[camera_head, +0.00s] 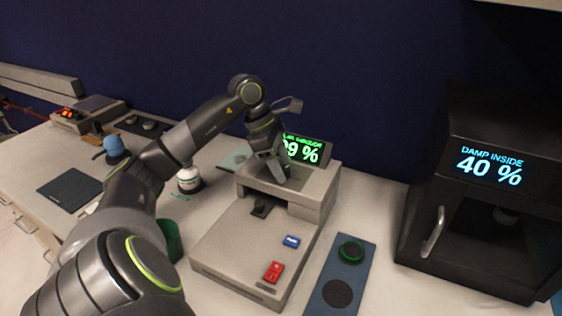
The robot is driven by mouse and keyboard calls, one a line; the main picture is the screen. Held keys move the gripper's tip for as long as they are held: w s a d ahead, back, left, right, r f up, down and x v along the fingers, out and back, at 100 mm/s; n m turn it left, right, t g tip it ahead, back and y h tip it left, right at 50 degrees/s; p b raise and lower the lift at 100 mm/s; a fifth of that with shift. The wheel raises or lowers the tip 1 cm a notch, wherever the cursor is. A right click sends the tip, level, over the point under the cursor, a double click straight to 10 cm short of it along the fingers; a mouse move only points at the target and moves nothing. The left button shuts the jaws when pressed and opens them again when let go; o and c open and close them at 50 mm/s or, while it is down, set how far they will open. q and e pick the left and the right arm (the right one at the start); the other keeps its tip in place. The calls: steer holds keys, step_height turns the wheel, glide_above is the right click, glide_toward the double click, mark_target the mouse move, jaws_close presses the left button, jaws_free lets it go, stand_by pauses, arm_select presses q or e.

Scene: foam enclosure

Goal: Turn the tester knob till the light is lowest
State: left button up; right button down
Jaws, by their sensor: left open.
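The tester (215,240) is a pale grey box with a raised back part, in the middle of the head view. Its green display (305,150) is partly covered by my gripper; the reading ends in 9 %, with the first digit partly hidden. A small dark part (261,207) sits in the middle of the tester's top, below my gripper. I cannot tell whether it is the knob; the knob may be hidden behind my gripper. My left gripper (281,174) is open, pointing down over the raised back part. Whether it touches anything is unclear. My right gripper is out of view.
A red switch (273,271) and a blue switch (291,241) sit on the tester. A black cabinet (420,235) showing 40 % is at far right. A white bottle (189,180) stands left of the tester.

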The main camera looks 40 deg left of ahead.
arm_select(q)
steer(key=c, duration=1)
steer(key=shift+o, duration=0.2)
steer(key=m+b, duration=0.2)
steer(key=b, duration=0.1)
steer(key=shift+w+f+g+h+b, duration=0.15)
steer(key=shift+f+g+h+b, duration=0.05)
steer(key=shift+g+h+b, duration=0.1)
steer(key=shift+m, duration=0.5)
steer(key=shift+r+m+g, duration=0.25)
steer(key=shift+m+g, duration=0.05)
steer(key=shift+m, duration=0.2)
steer(key=shift+r+m, duration=0.15)
steer(key=shift+m, duration=0.15)
steer(key=m+g+p, duration=0.1)
steer(key=m+p, duration=0.1)
steer(key=p, duration=0.5)
steer(key=shift+r+m, duration=0.15)
steer(key=shift+m, duration=0.15)
steer(key=shift+w+f+m+g+p, duration=0.1)
steer(key=shift+f+m+g+p, duration=0.25)
steer(key=shift+p, duration=0.9)
steer(key=shift+a, duration=0.1)
